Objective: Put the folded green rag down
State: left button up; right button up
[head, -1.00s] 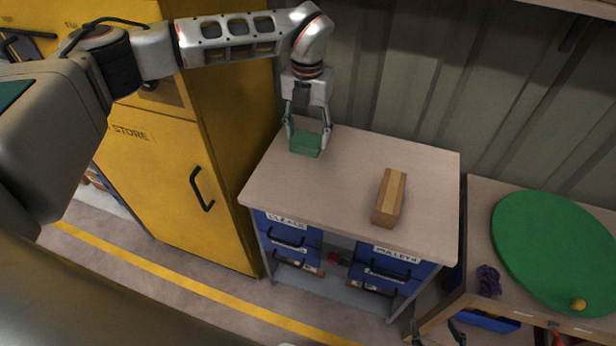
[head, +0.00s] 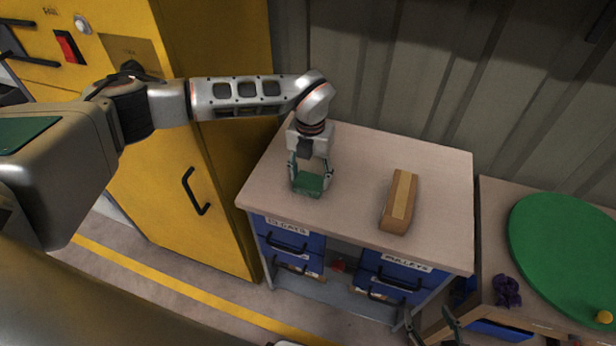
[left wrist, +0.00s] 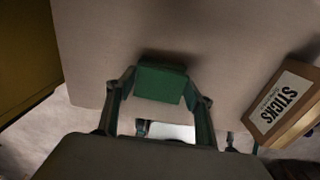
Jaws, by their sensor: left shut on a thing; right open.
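The folded green rag (head: 308,185) is a small dark green block in the head view, at the left front part of the workbench top (head: 350,165). My left gripper (head: 311,178) is shut on it from above. In the left wrist view the rag (left wrist: 161,83) sits between the two fingers (left wrist: 160,95), with a dark shadow on the bench beside it. I cannot tell whether the rag touches the bench top. My right gripper (head: 432,325) shows at the bottom of the head view, open and empty, in front of the bench.
A wooden box (head: 399,203) stands on the bench right of the rag; its label reads STICKS in the left wrist view (left wrist: 286,103). Bare bench top lies between them. A yellow cabinet (head: 215,150) is at the left. A green disc (head: 565,250) and purple item (head: 507,291) lie at the right.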

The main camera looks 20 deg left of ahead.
pick_arm(q)
jog(key=shift+f, duration=0.15)
jog(key=shift+d, duration=0.1)
jog(key=o, duration=1)
pick_arm(e)
jog(key=shift+s+d+f, duration=0.1)
jog(key=shift+d+f, duration=0.05)
jog(key=shift+f, duration=0.2)
